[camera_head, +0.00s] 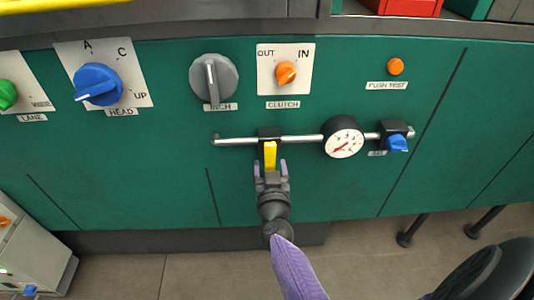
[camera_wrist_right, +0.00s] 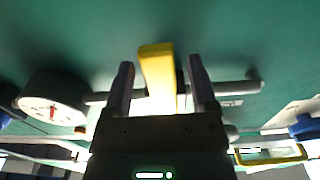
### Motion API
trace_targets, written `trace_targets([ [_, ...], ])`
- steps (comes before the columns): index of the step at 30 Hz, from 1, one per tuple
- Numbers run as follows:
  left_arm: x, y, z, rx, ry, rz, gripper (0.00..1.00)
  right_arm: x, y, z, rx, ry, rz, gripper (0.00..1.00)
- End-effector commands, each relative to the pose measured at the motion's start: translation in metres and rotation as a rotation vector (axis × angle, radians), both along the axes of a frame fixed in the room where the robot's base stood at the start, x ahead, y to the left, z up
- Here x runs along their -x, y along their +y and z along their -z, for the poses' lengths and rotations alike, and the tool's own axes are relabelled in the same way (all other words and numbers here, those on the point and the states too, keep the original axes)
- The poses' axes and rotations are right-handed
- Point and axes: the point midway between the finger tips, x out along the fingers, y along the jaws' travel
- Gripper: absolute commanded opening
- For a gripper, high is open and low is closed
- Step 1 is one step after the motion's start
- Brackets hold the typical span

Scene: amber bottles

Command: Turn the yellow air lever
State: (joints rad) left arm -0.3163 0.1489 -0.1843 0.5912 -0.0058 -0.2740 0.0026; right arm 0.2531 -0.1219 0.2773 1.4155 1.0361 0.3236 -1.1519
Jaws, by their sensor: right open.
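The yellow air lever (camera_head: 270,155) hangs down from a black valve block (camera_head: 269,133) on a horizontal metal pipe on the green panel. My right gripper (camera_head: 271,168) is just below it in the head view, with its two purple fingertips on either side of the lever's lower end. In the right wrist view the lever (camera_wrist_right: 158,75) stands between the two open fingers (camera_wrist_right: 162,82), with a visible gap on each side. My left gripper is not in view.
A round pressure gauge (camera_head: 343,137) and a blue knob (camera_head: 397,143) sit on the pipe to the right. Above are a grey knob (camera_head: 213,79), an orange clutch knob (camera_head: 286,73), a blue head knob (camera_head: 98,84) and an orange button (camera_head: 396,66). The panel below the pipe is bare.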

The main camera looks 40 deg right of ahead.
Motion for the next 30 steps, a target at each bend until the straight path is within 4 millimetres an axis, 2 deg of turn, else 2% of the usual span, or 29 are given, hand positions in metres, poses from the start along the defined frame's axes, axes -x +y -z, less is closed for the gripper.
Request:
trace_targets([
  [9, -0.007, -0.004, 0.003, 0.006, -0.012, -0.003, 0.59, -0.001, 0.0, 0.0, -0.001, 0.001, -0.001, 0.74],
  [11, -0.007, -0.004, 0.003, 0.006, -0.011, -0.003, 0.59, -0.001, 0.0, 0.0, -0.001, 0.001, -0.001, 0.63],
  [20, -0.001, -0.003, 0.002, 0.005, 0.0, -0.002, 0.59, 0.0, 0.0, 0.0, -0.001, 0.001, -0.002, 0.0],
  [30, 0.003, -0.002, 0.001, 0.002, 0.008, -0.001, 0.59, 0.0, 0.0, 0.001, -0.001, 0.002, -0.002, 0.0],
])
